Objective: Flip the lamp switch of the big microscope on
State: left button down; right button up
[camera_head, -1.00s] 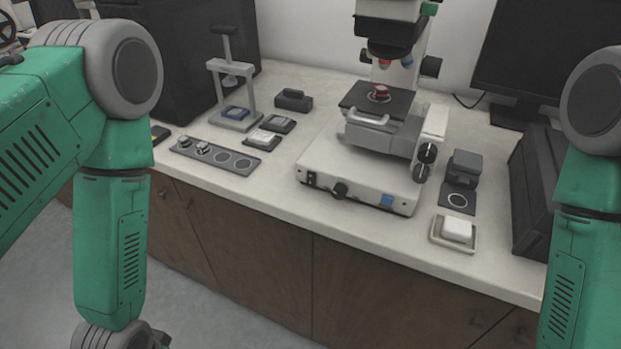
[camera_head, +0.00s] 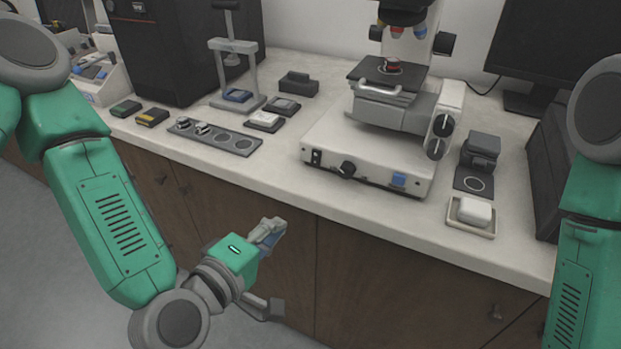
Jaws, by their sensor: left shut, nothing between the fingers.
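The big microscope (camera_head: 365,152) stands on the counter, right of the middle, with a pale base and a dark stage (camera_head: 388,74). On the base's front face, at its left end, is a small black switch (camera_head: 316,157); its position is too small to tell. A dark knob (camera_head: 347,169) and a blue square (camera_head: 398,179) sit further right on that face. My left gripper (camera_head: 276,232) is shut and empty, in front of the cabinets, below and left of the switch and apart from it. My right gripper is out of view; only my right arm shows at the right edge.
The counter (camera_head: 280,185) has a free strip along its front edge. A mounting press (camera_head: 237,103) and a grey strip with round places (camera_head: 214,137) stand left of the microscope. A white block in a tray (camera_head: 471,216) and a dark box (camera_head: 481,150) stand to its right.

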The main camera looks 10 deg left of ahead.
pick_arm(q)
jog(key=r, duration=0.1)
jog(key=w+r+n+t, duration=0.1)
jog(key=r+n, duration=0.1)
jog(key=shift+w+a+t, duration=0.15)
jog(key=shift+a+t, duration=0.2)
jog(key=shift+t, duration=0.05)
jog(key=b, duration=0.6)
send_near(315, 164)
jog(key=x, duration=0.8)
